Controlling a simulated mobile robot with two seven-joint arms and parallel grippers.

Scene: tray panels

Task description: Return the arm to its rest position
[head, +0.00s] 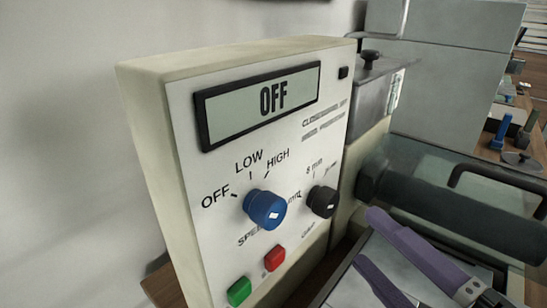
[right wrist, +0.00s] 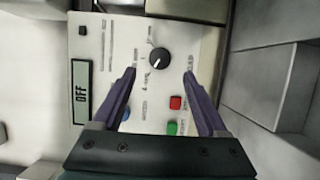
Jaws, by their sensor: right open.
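My right gripper (head: 369,238) is at the lower right in the head view, its two purple fingers spread and empty. It is to the right of the control panel (head: 185,100) and appears apart from it. In the right wrist view the fingertips (right wrist: 158,74) point at the panel face, with the black knob (right wrist: 160,58) just beyond the gap between them. The black knob (head: 323,201) and the blue knob (head: 265,209) sit below the display (head: 262,104), which reads OFF. A finger partly covers the blue knob (right wrist: 125,113) in the right wrist view. My left gripper is not in view.
A red button (head: 274,258) and a green button (head: 239,291) sit low on the panel. A grey metal box (head: 375,95) stands behind it, and a large grey cabinet (head: 450,90) is further back. Small items, including a blue one (head: 500,132), lie on a surface at far right.

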